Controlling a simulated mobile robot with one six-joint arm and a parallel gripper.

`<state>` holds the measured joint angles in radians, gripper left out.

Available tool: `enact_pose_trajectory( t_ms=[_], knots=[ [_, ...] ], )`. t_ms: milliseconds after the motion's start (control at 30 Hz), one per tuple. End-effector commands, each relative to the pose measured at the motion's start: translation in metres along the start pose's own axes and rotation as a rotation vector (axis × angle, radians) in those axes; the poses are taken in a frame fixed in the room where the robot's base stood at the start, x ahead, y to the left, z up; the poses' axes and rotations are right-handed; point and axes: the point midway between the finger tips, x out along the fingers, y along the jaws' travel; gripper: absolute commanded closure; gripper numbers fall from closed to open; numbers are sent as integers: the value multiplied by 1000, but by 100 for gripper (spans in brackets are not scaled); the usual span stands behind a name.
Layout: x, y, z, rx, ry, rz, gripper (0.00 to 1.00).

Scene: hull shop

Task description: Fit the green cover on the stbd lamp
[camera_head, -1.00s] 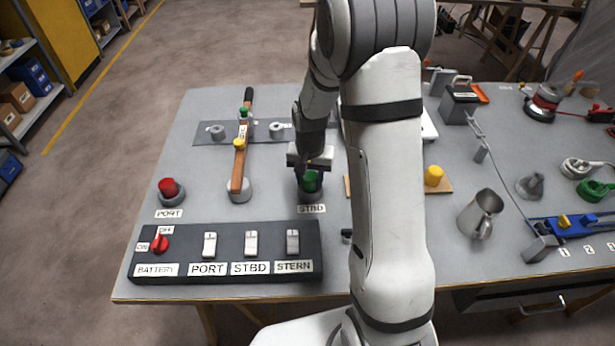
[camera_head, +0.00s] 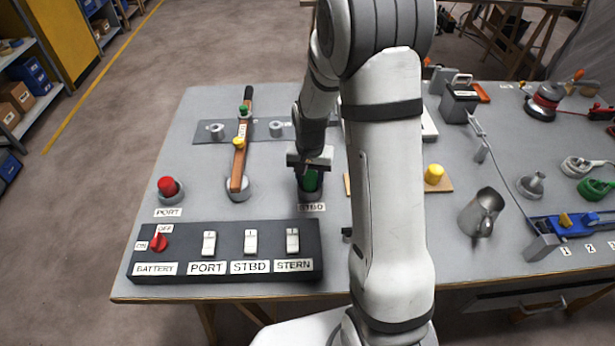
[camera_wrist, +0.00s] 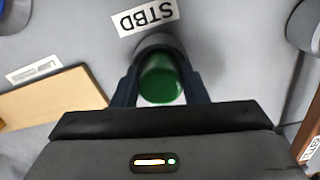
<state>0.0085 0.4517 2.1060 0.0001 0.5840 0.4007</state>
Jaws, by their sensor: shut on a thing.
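The green cover (camera_head: 309,181) is at the stbd lamp, behind the STBD label (camera_head: 311,207). My gripper (camera_head: 309,168) is above it, pointing down, with its fingers around the cover. In the wrist view the green cover (camera_wrist: 161,82) is between the two fingers of my gripper (camera_wrist: 160,92), and they are shut on it. The grey round base of the stbd lamp (camera_wrist: 160,44) shows just beyond the cover, near the STBD label (camera_wrist: 146,17). The cover is over or on this base; I cannot tell whether it is fully seated.
The port lamp with its red cover (camera_head: 168,187) stands at the left. A wooden bar with a yellow and a green knob (camera_head: 238,165) lies left of my gripper. The switch panel (camera_head: 225,252) is in front. A yellow cover (camera_head: 433,174) and a metal jug (camera_head: 482,212) are at the right.

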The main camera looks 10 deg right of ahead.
Motion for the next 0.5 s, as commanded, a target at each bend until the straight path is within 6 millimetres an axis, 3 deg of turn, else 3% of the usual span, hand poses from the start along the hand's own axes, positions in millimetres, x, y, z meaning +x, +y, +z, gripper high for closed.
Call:
enact_pose_trajectory(
  t_ms=[33, 67, 100, 333, 500],
  knots=[
    [0, 0, 0, 0, 0, 0, 82],
    [0, 0, 0, 0, 0, 0, 58],
    [0, 0, 0, 0, 0, 0, 55],
    [0, 0, 0, 0, 0, 0, 36],
    [0, 0, 0, 0, 0, 0, 35]
  ],
)
